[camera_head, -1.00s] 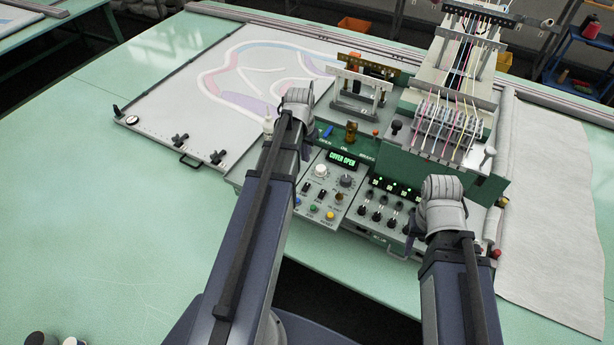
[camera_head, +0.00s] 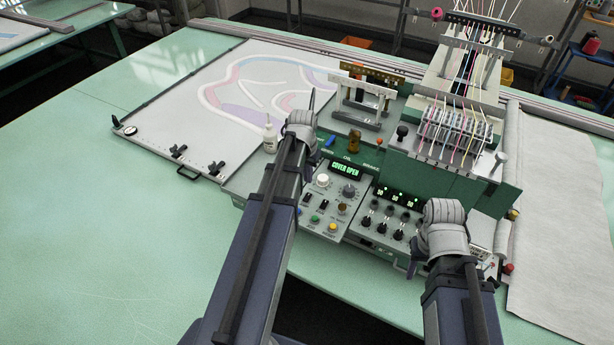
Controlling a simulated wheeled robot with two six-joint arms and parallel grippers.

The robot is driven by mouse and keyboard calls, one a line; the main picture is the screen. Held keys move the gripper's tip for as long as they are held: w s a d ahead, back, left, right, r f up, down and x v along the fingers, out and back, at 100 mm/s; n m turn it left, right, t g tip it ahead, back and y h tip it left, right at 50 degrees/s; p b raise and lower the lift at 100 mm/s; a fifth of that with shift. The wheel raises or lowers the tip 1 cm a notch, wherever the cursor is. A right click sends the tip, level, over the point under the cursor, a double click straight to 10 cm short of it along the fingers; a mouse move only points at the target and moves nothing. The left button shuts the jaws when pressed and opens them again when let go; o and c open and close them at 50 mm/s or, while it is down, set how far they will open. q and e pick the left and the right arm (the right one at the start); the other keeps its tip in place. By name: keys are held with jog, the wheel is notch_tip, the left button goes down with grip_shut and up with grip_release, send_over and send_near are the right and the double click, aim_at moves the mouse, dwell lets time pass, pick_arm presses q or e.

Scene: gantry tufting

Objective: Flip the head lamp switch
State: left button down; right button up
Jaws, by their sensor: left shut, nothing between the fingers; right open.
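The control panel (camera_head: 342,207) sits at the front of the tufting machine, with a green display reading COVER OPEN (camera_head: 346,170), knobs, colored buttons and small black toggles (camera_head: 307,198). A second panel (camera_head: 381,224) to its right has small displays and several black knobs. I cannot read which switch is for the head lamp. My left gripper (camera_head: 312,103) is shut and empty, its thin dark fingers pointing up behind the panel's left side. My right gripper (camera_head: 412,268) is open, mostly hidden below its wrist, by the right panel's lower front edge.
A white bottle (camera_head: 269,140) stands just left of my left wrist. The green tufting head (camera_head: 440,175) with threads rises behind the right panel. A frame with patterned cloth (camera_head: 205,115) lies at left; grey cloth (camera_head: 560,200) lies at right. The table's left front (camera_head: 110,240) is clear.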

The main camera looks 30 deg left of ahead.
aim_at(309, 196)
pick_arm(q)
jog(key=f+b, duration=0.4)
jog(key=f, duration=0.1)
jog(key=w+f+b, duration=0.1)
jog(key=f+b, duration=0.1)
jog(key=shift+f, duration=0.15)
jog(key=shift+f+b, duration=0.3)
jog(key=shift+b, duration=0.15)
jog(key=shift+r, duration=0.15)
jog(key=shift+s, duration=0.15)
jog(key=shift+s+d, duration=0.1)
jog(key=shift+s, duration=0.2)
jog(key=shift+s+r, duration=0.1)
jog(key=shift+s, duration=0.35)
